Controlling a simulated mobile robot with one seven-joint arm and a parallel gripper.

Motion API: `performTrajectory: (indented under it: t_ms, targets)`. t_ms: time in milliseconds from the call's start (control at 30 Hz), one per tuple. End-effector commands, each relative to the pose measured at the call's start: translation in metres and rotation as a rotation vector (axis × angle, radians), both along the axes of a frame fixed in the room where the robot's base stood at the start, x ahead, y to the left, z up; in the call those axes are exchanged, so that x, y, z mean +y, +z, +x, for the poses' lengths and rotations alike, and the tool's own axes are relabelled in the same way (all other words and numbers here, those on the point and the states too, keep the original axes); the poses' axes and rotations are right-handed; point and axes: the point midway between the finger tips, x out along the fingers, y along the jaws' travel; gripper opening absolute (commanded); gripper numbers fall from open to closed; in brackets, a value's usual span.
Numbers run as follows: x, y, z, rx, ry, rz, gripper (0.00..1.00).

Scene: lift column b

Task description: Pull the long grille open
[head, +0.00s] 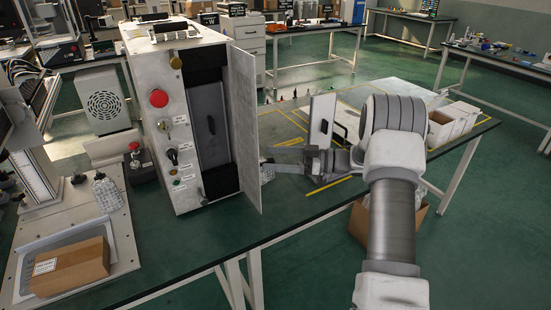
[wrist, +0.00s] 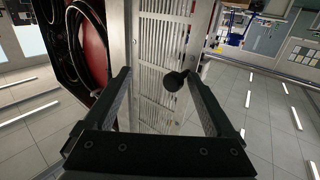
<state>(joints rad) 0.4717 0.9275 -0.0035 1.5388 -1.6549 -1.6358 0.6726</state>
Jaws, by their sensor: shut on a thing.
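The long grille (wrist: 155,60) is a tall pale panel with rows of slots and a dark round knob (wrist: 175,81) on its face, seen close up in the wrist view. In the head view a tall white panel (head: 244,130), which looks like the same grille, stands swung out from the white cabinet (head: 152,130), whose dark inside shows. My gripper (wrist: 160,78) is shut on the knob, with one finger on each side; exact contact is hard to see. In the head view my gripper (head: 275,168) reaches the panel from the right, its tips partly hidden.
The cabinet's front has a red button (head: 159,98) and several small controls. White bins (head: 452,122) stand at the table's right.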

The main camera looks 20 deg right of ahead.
Motion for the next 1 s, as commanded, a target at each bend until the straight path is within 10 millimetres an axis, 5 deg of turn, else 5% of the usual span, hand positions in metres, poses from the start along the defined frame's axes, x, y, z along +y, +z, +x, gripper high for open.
performTrajectory:
  t_ms: [167, 700, 1000]
  targets:
    - [-0.009, 0.005, 0.001, -0.01, -0.01, 0.004, 0.59]
    - [-0.125, 0.002, -0.047, -0.004, -0.004, 0.001, 0.59]
    - [-0.159, 0.001, -0.062, -0.002, 0.001, 0.0, 0.59]
